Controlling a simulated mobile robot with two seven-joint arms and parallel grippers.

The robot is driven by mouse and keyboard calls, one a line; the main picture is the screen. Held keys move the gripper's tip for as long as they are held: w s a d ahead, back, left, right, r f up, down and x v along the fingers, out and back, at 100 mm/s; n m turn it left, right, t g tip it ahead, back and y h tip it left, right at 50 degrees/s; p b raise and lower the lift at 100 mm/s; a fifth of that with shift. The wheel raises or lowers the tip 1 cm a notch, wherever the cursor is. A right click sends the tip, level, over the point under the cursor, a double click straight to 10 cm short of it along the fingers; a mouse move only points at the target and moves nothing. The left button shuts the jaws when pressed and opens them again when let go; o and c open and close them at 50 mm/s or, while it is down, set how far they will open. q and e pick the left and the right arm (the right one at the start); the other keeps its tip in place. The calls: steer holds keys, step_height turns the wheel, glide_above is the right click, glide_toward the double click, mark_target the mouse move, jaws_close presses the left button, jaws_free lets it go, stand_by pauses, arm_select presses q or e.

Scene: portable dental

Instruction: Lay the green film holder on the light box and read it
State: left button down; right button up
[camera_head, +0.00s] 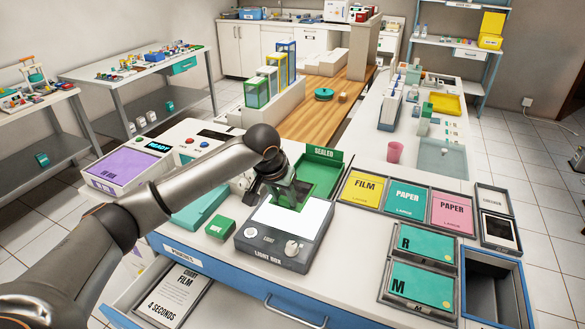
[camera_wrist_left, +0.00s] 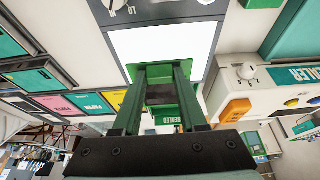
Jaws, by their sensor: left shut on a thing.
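The light box (camera_head: 268,256) sits on the near counter with its white screen lit. It also shows in the left wrist view (camera_wrist_left: 204,9). My left gripper (camera_head: 283,188) is over the far edge of the light box, pointing down, and is shut on the green film holder (camera_head: 301,190). In the left wrist view, the holder (camera_wrist_left: 140,69) shows between the fingers, with its edge over the bright screen. The fingers hide part of it. I cannot tell whether the holder touches the screen. My right gripper is not in view.
A green tray labelled SEALED (camera_head: 321,172) stands just behind the light box. A small green box (camera_head: 220,228) is to its left. FILM (camera_head: 361,190) and PAPER (camera_head: 407,199) trays lie to the right. An open drawer (camera_head: 173,294) is below at left.

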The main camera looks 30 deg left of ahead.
arm_select(q)
steer(key=shift+w+a, duration=0.35)
steer(key=shift+w, duration=0.25)
steer(key=shift+s+f, duration=0.2)
steer(key=shift+f, duration=3.1)
steer(key=shift+f, duration=0.2)
steer(key=shift+c, duration=1.9)
jaws_free()
steer(key=v, duration=1.2)
steer(key=shift+s+r, duration=0.15)
steer(key=shift+r, duration=0.1)
